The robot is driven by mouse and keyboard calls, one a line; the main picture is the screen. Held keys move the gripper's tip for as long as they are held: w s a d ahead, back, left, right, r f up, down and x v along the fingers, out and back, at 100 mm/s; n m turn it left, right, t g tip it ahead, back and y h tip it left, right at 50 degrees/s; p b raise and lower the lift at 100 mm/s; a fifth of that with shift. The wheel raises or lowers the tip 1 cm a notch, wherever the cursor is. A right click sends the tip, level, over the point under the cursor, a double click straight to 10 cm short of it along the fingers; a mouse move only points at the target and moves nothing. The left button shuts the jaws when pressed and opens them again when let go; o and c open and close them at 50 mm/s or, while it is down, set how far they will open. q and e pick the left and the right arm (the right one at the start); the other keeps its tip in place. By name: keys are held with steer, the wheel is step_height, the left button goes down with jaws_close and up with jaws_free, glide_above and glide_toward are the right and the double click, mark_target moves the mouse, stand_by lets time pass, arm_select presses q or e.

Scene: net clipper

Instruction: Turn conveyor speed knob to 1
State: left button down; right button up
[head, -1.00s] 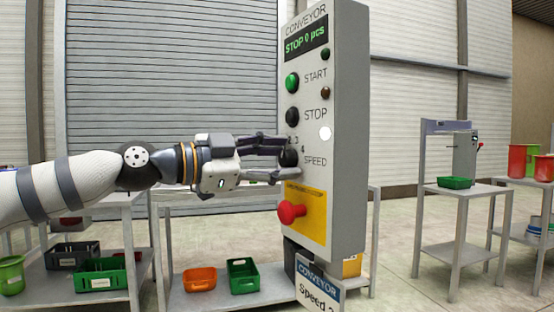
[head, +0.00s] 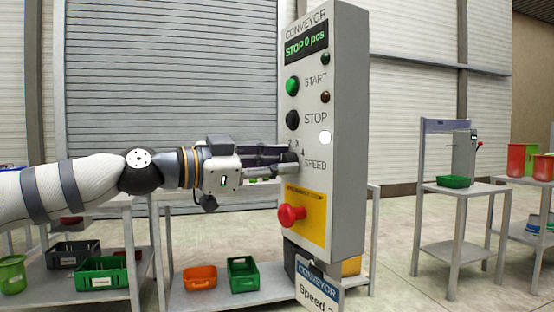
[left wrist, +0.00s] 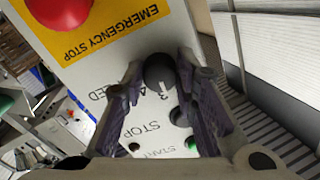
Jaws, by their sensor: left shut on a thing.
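The conveyor panel (head: 347,130) is a tall grey box with a display reading "STOP 0 pcs". The black speed knob (left wrist: 160,72) sits near the "SPEED" label and is mostly hidden by my fingers in the head view. My left gripper (head: 291,158) reaches in from the left and is shut on the knob. The left wrist view shows its two fingers (left wrist: 163,80) on either side of the knob. My right gripper is not in view.
The red emergency stop (head: 291,215) is close below the knob. The black STOP button (head: 292,119) and green START button (head: 292,86) are above it. A sign reading "Speed" (head: 318,287) hangs below. Shelves with bins (head: 101,272) stand behind my arm.

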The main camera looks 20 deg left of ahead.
arm_select(q)
steer(key=n+p, duration=0.1)
steer(key=n, duration=0.5)
steer(key=shift+r, duration=0.1)
steer(key=n+p, duration=0.1)
steer(key=n, duration=0.5)
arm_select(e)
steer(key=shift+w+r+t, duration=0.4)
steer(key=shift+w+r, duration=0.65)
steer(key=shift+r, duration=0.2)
arm_select(q)
steer(key=shift+n, duration=0.4)
steer(key=c, duration=1.3)
jaws_free()
steer(key=v, duration=1.2)
